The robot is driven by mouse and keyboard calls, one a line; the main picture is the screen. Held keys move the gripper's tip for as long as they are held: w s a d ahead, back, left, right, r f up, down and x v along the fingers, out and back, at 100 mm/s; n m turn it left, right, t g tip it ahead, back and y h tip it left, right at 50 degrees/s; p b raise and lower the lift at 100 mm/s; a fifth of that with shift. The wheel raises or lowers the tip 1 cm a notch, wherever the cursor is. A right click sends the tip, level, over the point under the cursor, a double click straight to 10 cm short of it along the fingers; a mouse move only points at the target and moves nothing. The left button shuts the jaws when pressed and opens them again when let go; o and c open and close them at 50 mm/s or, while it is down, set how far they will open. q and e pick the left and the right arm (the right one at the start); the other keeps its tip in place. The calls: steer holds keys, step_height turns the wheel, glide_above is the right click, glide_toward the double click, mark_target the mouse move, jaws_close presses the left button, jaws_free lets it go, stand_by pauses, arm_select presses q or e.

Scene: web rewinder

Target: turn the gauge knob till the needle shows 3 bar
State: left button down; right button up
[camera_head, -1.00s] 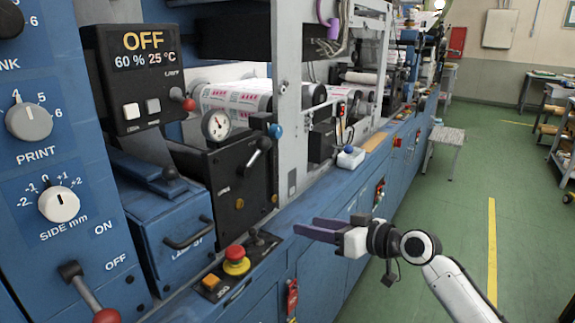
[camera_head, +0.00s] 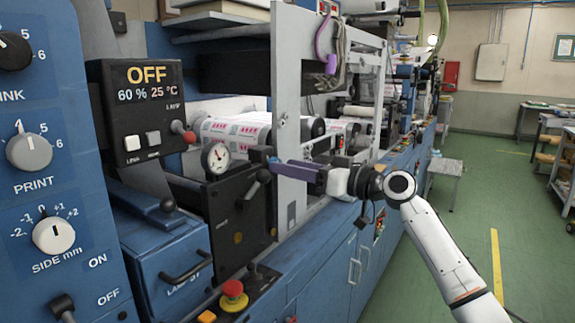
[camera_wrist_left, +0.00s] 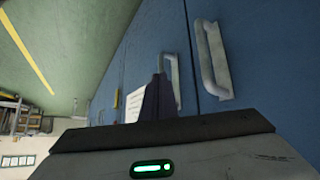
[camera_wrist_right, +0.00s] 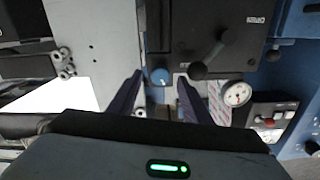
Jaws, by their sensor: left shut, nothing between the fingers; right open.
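The round white pressure gauge (camera_head: 215,158) stands on the dark panel, and it also shows in the right wrist view (camera_wrist_right: 237,94). Its needle is too small to read. The blue gauge knob (camera_wrist_right: 160,76) shows between the two fingers of my right gripper (camera_wrist_right: 160,80) in the right wrist view. My right gripper is open, pointing at the knob; I cannot tell whether it touches. In the head view the right gripper's fingertips (camera_head: 277,167) cover the knob's place. My left gripper (camera_wrist_left: 158,84) is shut and empty, low before blue cabinet doors, outside the head view.
A black lever (camera_head: 255,188) is on the panel below the gauge. A grey upright frame (camera_head: 290,120) stands close by the right gripper. A red emergency button (camera_head: 232,289) sits on the ledge. Door handles (camera_wrist_left: 211,60) are near the left gripper.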

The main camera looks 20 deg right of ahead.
arm_select(q)
steer(key=shift+w, duration=0.2)
arm_select(e)
steer(key=shift+w+a, duration=0.4)
steer(key=shift+w, duration=0.05)
steer(key=c, duration=1.1)
arm_select(q)
steer(key=shift+w+a+r, duration=0.1)
steer(key=shift+r, duration=0.1)
